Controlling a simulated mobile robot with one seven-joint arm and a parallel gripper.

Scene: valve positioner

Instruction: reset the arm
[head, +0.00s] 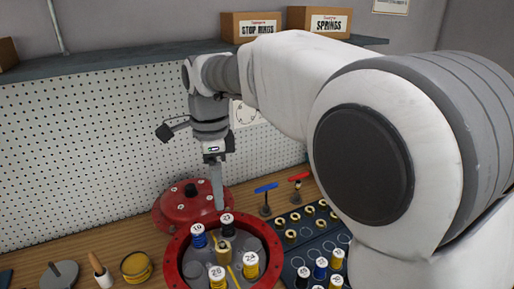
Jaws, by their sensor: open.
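My arm reaches in from the right of the head view and bends down over the workbench. My gripper (217,188) points down, with its fingertips just above the far rim of a red round housing (174,262). It is open, and I see nothing held in it. The housing stands open and holds several numbered cylinders, among them a blue-bodied one marked 19 (199,240) and a yellow-bodied one marked 24 (250,266). The cylinder marked 21 (227,222) stands close below the fingertips. Whether they touch it I cannot tell.
A red domed cover (188,205) lies behind the housing. Blue-handled (266,190) and red-handled (298,179) T-tools stand to the right, near a dark tray (318,241) of small parts. A yellow tin (136,266) and a brush (101,271) are at left. A shelf (120,58) runs above.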

